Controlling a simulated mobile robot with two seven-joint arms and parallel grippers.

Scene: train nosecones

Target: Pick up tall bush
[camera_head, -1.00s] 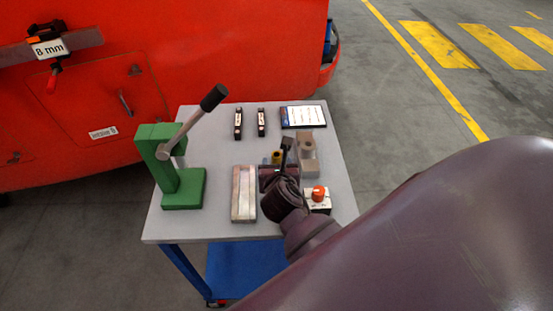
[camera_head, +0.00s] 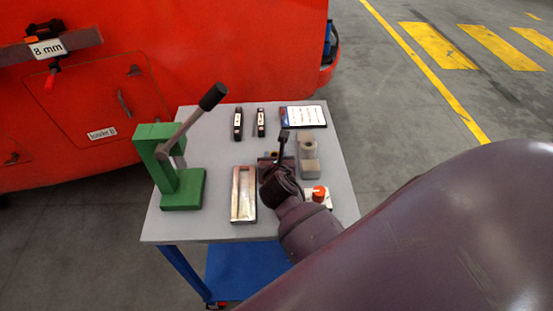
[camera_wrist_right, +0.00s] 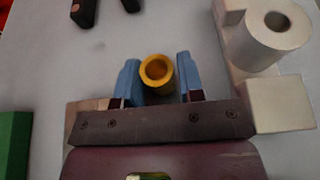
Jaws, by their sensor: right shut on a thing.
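The tall bush is a yellow, hollow cylinder (camera_wrist_right: 157,72), seen from above in the right wrist view. It stands between the two blue fingers of my right gripper (camera_wrist_right: 157,80), which is shut on it. In the head view my right gripper (camera_head: 273,157) is over the table's middle, and its own arm hides much of it. The bush hardly shows there. My left gripper is not in view.
On the grey table (camera_head: 215,150) stand a green lever press (camera_head: 183,190), a metal tray (camera_head: 243,218), two small black items (camera_head: 238,125), a tablet-like panel (camera_head: 303,115), a grey block with a ring (camera_head: 309,147) and an orange-knobbed box (camera_head: 319,194). A red train body (camera_head: 230,50) stands behind.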

